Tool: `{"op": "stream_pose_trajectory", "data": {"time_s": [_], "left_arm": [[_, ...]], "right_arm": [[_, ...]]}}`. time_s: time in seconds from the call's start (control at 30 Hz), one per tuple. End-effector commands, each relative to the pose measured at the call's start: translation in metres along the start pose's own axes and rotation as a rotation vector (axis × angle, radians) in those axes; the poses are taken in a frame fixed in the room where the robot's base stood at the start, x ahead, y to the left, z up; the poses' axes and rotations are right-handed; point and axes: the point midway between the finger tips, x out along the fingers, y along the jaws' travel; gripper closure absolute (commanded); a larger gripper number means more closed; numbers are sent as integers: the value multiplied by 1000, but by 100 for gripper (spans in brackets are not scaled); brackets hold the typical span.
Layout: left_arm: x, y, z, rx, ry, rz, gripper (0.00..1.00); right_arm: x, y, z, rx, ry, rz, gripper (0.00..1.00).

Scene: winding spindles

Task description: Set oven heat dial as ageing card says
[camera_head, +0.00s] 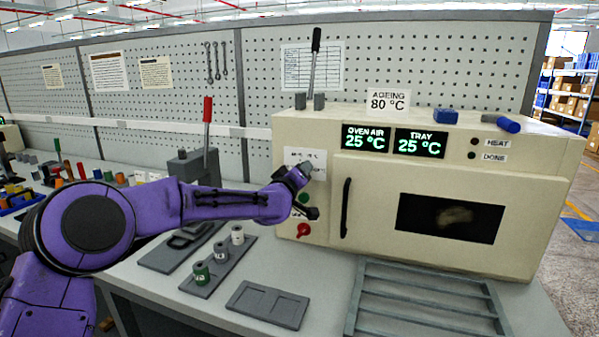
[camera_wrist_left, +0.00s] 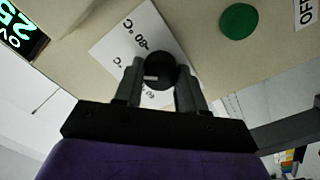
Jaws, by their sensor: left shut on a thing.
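The ageing card (camera_head: 388,101) stands on top of the cream oven (camera_head: 350,250) and reads "AGEING 80 °C". The heat dial is a round black knob (camera_wrist_left: 160,70) with a short white mark, on a white scale plate (camera_wrist_left: 112,50) where "80 °C" is legible. My left gripper (camera_wrist_left: 159,74) is shut on the dial, a finger on each side. In the head view my left gripper (camera_head: 298,178) covers the dial and part of the plate. The oven air display (camera_head: 366,138) and tray display (camera_head: 420,143) both read 25 °C. My right gripper is not in view.
A green button (camera_wrist_left: 238,21) and a red knob (camera_head: 303,230) sit below the dial. The oven door handle (camera_head: 346,208) is just right of them. A slatted rack (camera_head: 425,300) and a small holder with spools (camera_head: 218,262) lie on the bench in front.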

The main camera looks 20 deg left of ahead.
Motion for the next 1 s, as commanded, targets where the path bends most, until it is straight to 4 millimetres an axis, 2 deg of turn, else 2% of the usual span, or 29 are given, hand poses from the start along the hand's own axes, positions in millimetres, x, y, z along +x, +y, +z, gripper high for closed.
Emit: {"op": "stream_pose_trajectory", "data": {"time_s": [0.6, 1.0], "left_arm": [[0, 0, 3, 584, -18, 2, 91], [0, -2, 3, 857, -25, 2, 91]], "right_arm": [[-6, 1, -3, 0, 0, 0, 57], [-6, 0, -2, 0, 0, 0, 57]]}}
